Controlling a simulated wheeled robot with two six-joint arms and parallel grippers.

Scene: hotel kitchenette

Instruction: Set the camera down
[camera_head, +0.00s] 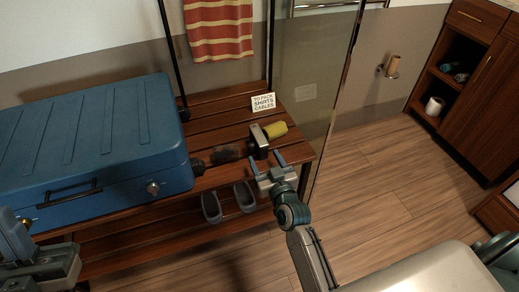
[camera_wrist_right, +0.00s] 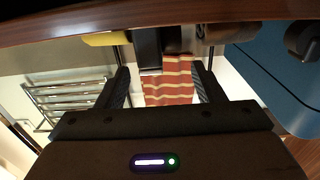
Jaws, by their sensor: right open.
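The camera (camera_head: 259,139), a small grey and dark boxy thing, rests on the slatted wooden bench near its right end. In the right wrist view a dark block with a pale lower edge, likely the camera (camera_wrist_right: 148,48), shows beyond the fingers. My right gripper (camera_head: 267,161) is open and empty at the bench's front edge, just in front of the camera and apart from it. Its two fingers (camera_wrist_right: 160,75) stand wide in the wrist view with nothing between them. My left gripper (camera_head: 35,262) is partly in view at the lower left; its jaws are unclear.
A blue suitcase (camera_head: 90,140) fills the bench's left. A brown translucent cylinder (camera_head: 228,152) lies left of the camera, a yellow roll (camera_head: 275,130) right of it. A small sign (camera_head: 263,102) stands behind. Slippers (camera_head: 244,196) sit on the lower shelf. A glass panel (camera_head: 310,80) borders the right.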

